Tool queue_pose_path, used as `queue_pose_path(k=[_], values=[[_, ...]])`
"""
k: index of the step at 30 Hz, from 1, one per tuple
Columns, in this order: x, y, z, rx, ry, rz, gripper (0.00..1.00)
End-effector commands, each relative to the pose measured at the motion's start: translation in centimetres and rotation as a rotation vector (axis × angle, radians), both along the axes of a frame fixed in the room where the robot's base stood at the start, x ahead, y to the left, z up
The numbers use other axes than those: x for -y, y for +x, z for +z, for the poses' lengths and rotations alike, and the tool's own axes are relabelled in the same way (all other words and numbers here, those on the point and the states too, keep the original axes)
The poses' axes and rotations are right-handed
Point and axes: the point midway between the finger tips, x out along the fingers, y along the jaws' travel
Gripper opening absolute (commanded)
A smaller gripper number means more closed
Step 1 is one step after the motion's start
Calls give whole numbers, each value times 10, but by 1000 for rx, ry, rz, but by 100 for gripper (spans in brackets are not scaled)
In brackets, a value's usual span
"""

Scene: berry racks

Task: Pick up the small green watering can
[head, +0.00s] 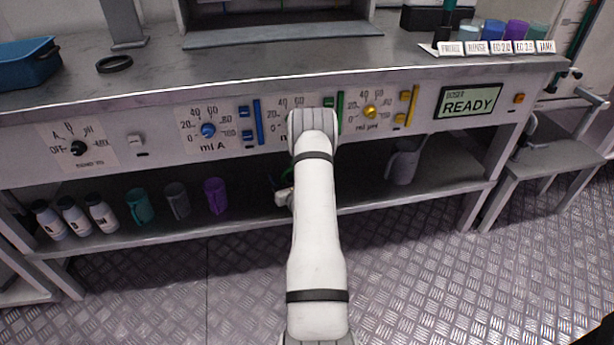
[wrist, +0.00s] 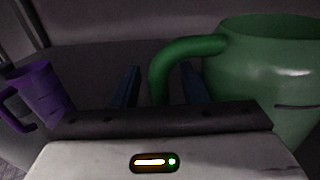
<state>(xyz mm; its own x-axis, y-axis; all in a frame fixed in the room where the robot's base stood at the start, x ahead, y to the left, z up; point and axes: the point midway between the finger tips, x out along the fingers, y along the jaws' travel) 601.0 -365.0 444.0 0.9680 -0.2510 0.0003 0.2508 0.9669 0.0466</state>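The green watering can (wrist: 265,75) fills the right of the wrist view, with its curved handle (wrist: 187,48) toward the left. My gripper (wrist: 159,70) is open, one dark finger on each side of the handle's outer part, with visible gaps between. I cannot tell how deep the handle sits between the fingers. In the head view my arm hides nearly all of the can; only a sliver of green shows beside my gripper (head: 283,196) at the lower shelf.
A purple mug (wrist: 40,92) stands left of my gripper; it also shows on the lower shelf (head: 215,196). Other mugs and white bottles (head: 72,216) stand further left. A grey jug (head: 403,166) stands to the right. The panelled bench (head: 290,75) overhangs the shelf.

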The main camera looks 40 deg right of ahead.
Motion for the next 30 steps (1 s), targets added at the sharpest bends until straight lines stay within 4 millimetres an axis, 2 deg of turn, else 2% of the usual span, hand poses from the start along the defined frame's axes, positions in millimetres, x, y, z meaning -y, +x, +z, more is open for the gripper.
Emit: queue_pose_path(k=[2,14,30], values=[[0,0,0,0,0,0,33],[1,-1,0,0,0,-1,0],[1,-1,3,1,-1,-1,0]])
